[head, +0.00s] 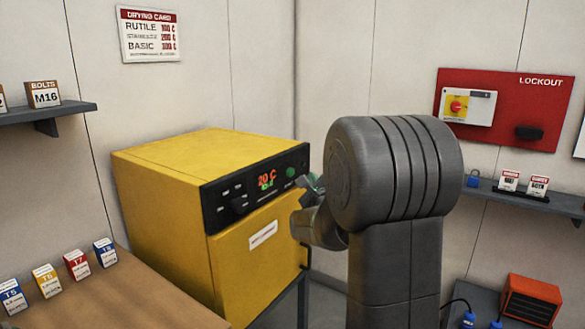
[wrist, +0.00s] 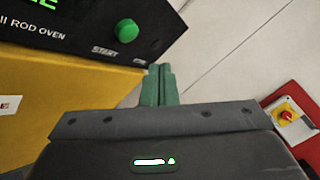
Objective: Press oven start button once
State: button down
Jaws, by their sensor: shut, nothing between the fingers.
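The yellow rod oven (head: 165,215) stands against the back wall, with a black control panel (head: 222,202) on its front. The green round start button (head: 290,172) is at the right end of the panel. In the wrist view the button (wrist: 125,31) sits above the word START, upper left of my fingers. My gripper (head: 311,178) is just right of the button in the head view, partly hidden by my arm. In the wrist view its greenish fingers (wrist: 160,72) are together and empty. They look apart from the button; the exact gap cannot be told.
A wooden bench (head: 150,295) with several small labelled boxes is at the left. A red lockout board (head: 505,110) hangs on the right wall, above a shelf (head: 540,200). An orange-red box (head: 530,298) is at lower right. Bare wall lies right of the oven.

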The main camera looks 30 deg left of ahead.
aim_at(291, 172)
jog(key=shift+w+a+b, duration=0.1)
jog(key=shift+a+b, duration=0.2)
jog(key=shift+a, duration=1.45)
jog(key=shift+a, duration=0.1)
dwell(0.6)
jog(key=shift+a+b, duration=0.3)
jog(key=shift+b, duration=0.1)
jog(key=shift+w+a, duration=0.1)
jog(key=shift+a, duration=0.45)
dwell(0.6)
jog(key=shift+d+b, duration=0.1)
jog(key=shift+b, duration=0.25)
jog(key=shift+d+b, duration=0.85)
jog(key=shift+b, duration=0.15)
